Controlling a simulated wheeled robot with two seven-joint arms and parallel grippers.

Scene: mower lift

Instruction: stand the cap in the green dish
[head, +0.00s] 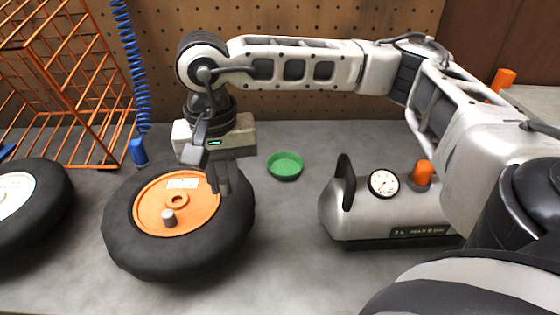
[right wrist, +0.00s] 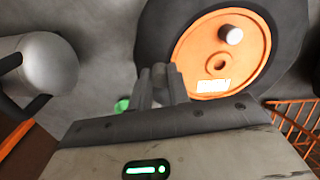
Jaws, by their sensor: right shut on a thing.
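My right gripper (head: 222,187) points down over the right edge of the middle wheel's orange hub. It is shut on a small dark grey piece, the cap (right wrist: 159,71), which shows only as a sliver between the fingers in the right wrist view; the fingers hide most of it. The green dish (head: 285,167) stands on the bench to the right of the gripper and looks empty. In the right wrist view the dish (right wrist: 122,105) peeks out left of the fingers, mostly hidden. My left gripper is not in view.
The middle wheel (head: 125,228) lies flat, with a short grey cylinder (head: 169,217) standing on its hub. A compressor tank (head: 345,205) with gauge stands right of the dish. An orange wire cage (head: 60,80), a blue coiled hose (head: 130,60) and another wheel (head: 45,215) are left.

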